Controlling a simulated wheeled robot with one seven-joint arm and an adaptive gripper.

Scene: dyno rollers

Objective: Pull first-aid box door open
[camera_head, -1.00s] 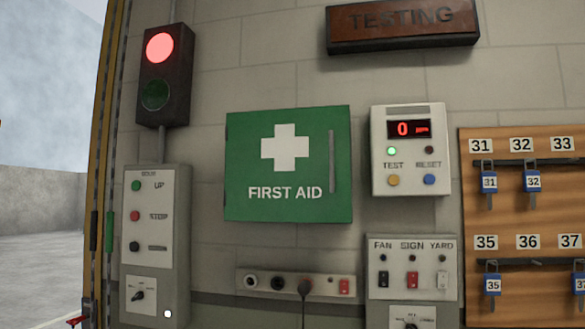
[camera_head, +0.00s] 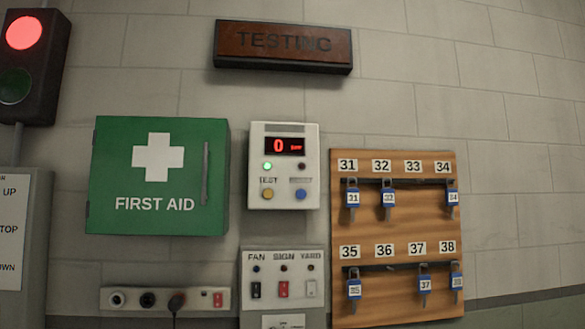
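The green first-aid box (camera_head: 110,165) hangs on the wall at the left in the head view. Its door carries a white cross and the words FIRST AID, and it looks closed. A slim vertical grey handle (camera_head: 205,173) is near the door's right edge. My gripper is not in the picture, so its place relative to the box and its state cannot be seen.
Right of the box are a white TEST/RESET panel (camera_head: 309,163) and a wooden key board (camera_head: 400,226). Below are a socket strip (camera_head: 197,300) and a switch panel (camera_head: 283,277). A TESTING sign (camera_head: 283,45) hangs above. A signal light (camera_head: 30,62) and control box are at left.

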